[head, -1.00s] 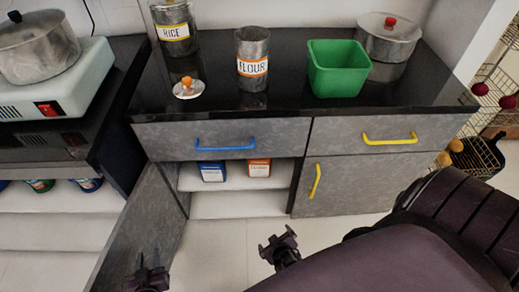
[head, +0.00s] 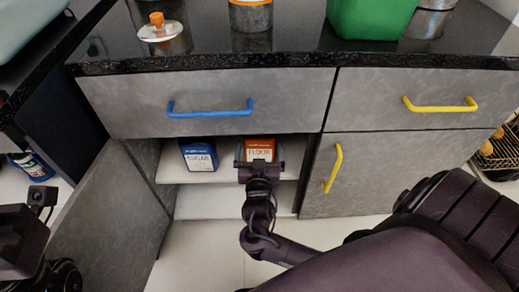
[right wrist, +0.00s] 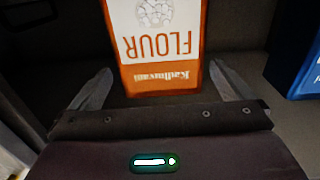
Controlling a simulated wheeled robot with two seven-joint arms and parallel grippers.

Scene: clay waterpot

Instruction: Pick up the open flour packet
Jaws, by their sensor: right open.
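The flour packet (head: 260,147) is orange and white and stands on the upper shelf of the open cabinet, under the blue-handled drawer. My right gripper (head: 259,164) is in front of it at the shelf opening and hides its lower part. In the right wrist view the packet (right wrist: 155,45) shows upside down, with its lettering facing me. The open fingers of my right gripper (right wrist: 160,88) are spread on either side of its near end, with a gap on each side. Whether the packet's top is open cannot be seen. Only dark parts of my left arm show at lower left.
A blue sugar packet (head: 199,156) stands left of the flour packet, and its edge shows in the right wrist view (right wrist: 305,60). The blue-handled drawer (head: 210,92) is close above. The open cabinet door (head: 110,215) stands at left. The lower shelf (head: 215,203) looks empty.

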